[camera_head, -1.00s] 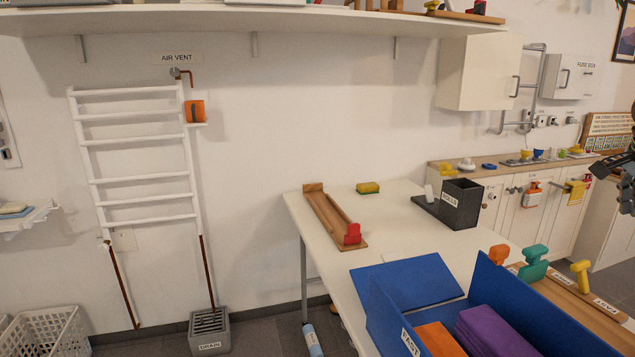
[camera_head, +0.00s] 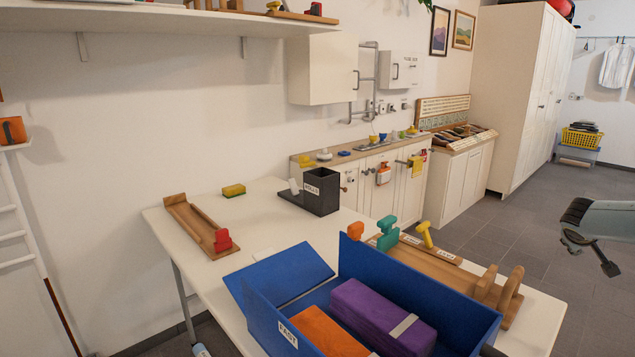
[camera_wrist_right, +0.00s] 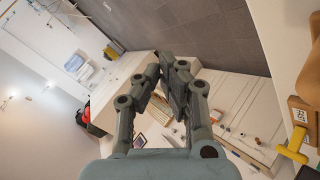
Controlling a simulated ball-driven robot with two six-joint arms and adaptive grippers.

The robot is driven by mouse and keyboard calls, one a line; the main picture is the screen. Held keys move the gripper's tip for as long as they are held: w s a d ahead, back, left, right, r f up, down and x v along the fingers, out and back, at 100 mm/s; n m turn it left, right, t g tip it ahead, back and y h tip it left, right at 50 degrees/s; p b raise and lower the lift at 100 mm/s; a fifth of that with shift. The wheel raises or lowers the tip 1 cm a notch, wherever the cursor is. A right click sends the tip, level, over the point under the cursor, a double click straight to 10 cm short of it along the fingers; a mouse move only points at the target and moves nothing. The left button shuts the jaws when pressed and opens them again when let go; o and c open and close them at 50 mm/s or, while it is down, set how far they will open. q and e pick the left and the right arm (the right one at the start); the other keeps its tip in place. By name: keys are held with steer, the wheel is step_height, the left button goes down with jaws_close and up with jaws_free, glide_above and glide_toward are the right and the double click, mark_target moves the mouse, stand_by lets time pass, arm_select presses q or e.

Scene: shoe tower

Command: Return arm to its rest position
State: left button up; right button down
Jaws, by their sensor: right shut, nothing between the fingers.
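My right gripper (camera_wrist_right: 172,85) shows in the right wrist view with its dark fingers together and nothing between them. It is in the air, apart from the table. In the head view a pale grey part of my right arm (camera_head: 604,222) comes in at the right edge, over the grey floor and clear of the white table (camera_head: 165,228). The rest of that arm is out of frame. My left gripper is not in either view.
On the table are a blue bin (camera_head: 262,325) holding orange and purple blocks, a wooden rack (camera_head: 500,296), a wooden tray (camera_head: 190,225), a yellow sponge (camera_head: 233,190) and a black box (camera_head: 322,192). The floor (camera_head: 520,235) right of the table is open.

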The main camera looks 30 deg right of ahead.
steer(key=s+f+n+t, duration=0.1)
steer(key=s+f+n, duration=0.2)
steer(key=s+n, duration=0.3)
steer(key=s+f+n, duration=0.4)
steer(key=s, duration=0.3)
steer(key=s+a+f+m+y, duration=0.1)
steer(key=s+a+f+y, duration=0.25)
steer(key=a+f, duration=1)
steer(key=s+a+f+m+y, duration=0.15)
steer(key=s+a+f, duration=0.35)
steer(key=a+f, duration=0.9)
steer(key=s+a+f+m+g+y, duration=0.1)
steer(key=a+f+y, duration=0.1)
steer(key=a, duration=1.4)
steer(key=s+a+f+y, duration=0.1)
steer(key=a+f+y, duration=0.2)
steer(key=a, duration=1.4)
step_height(320, 180, down, 10)
steer(key=s+b, duration=0.1)
steer(key=b, duration=0.9)
steer(key=shift+d, duration=0.15)
steer(key=shift+s, duration=0.1)
steer(key=shift+s, duration=0.1)
